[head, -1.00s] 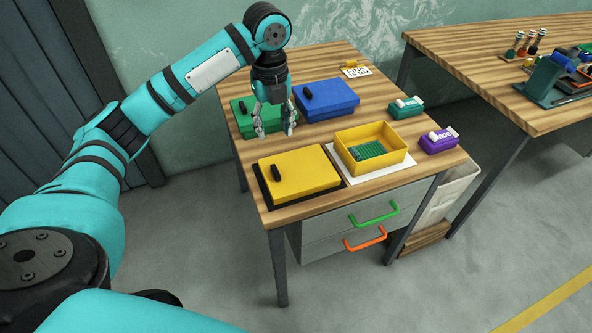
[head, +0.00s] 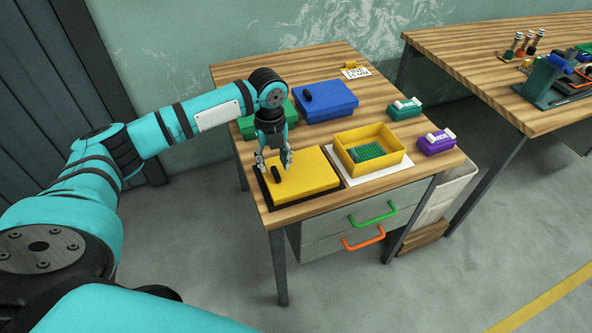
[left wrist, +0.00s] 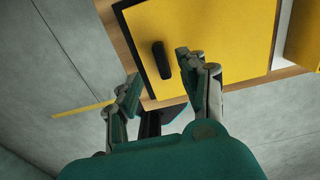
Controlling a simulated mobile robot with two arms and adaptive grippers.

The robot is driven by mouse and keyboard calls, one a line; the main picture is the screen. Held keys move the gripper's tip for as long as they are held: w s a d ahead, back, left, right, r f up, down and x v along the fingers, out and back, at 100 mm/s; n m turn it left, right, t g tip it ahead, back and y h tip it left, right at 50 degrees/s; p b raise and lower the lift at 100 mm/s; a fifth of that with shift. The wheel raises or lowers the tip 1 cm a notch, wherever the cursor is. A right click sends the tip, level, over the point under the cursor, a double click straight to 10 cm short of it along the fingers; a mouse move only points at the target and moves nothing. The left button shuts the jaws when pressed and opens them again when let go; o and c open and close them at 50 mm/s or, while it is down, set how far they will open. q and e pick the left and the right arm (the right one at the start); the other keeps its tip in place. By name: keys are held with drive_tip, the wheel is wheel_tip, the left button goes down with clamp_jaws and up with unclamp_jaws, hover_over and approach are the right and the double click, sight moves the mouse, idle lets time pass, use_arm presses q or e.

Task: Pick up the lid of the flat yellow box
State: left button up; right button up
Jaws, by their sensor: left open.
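The flat yellow box (head: 308,176) lies near the table's front left corner on a dark mat. Its closed yellow lid (left wrist: 218,35) fills the upper part of the left wrist view. A black handle (head: 277,174) sits near the lid's left end; it also shows in the left wrist view (left wrist: 162,60). My left gripper (head: 274,167) points down and is open and empty, close above the handle end of the lid. In the left wrist view its fingers (left wrist: 160,75) are spread, with the handle beyond them. I cannot tell any contact. My right gripper is not in view.
An open yellow box (head: 400,157) with a green piece inside stands right of the flat box. A blue box (head: 330,100) and a green box (head: 247,127), partly hidden by my arm, lie behind. Small green (head: 405,110) and purple (head: 437,144) items sit at the right edge.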

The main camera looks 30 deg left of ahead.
sight(276, 172)
use_arm(q)
wheel_tip(276, 172, down, 4)
drive_tip(key=shift+w+f+p, duration=0.1)
drive_tip(key=shift+w+p, duration=0.05)
drive_tip(key=shift+p, duration=0.25)
clamp_jaws()
